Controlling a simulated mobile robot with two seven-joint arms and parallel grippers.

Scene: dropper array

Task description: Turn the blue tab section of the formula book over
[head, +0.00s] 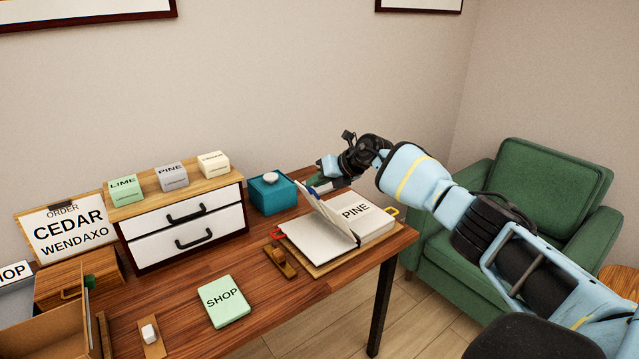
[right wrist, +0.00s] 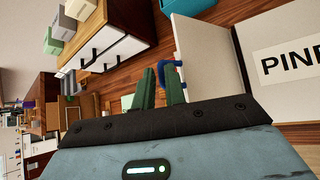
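The formula book (head: 312,243) lies open at the table's right end, with a blank page at left and a page marked PINE (head: 372,222) at right. One section (head: 338,214) stands up steeply between them; it shows in the right wrist view as a pale panel (right wrist: 207,62). My right gripper (head: 322,187) is above the book's back edge, at this section's far side. In the right wrist view its green fingers (right wrist: 160,90) are close together around part of the blue tab (right wrist: 172,63). My left gripper is out of view.
A teal box (head: 270,196) stands behind the book. A wooden stamp-like piece (head: 280,262) lies left of it, and a green SHOP pad (head: 223,300) lies nearer. A white drawer unit (head: 185,225) bears several labelled boxes. A green armchair (head: 545,190) stands right of the table.

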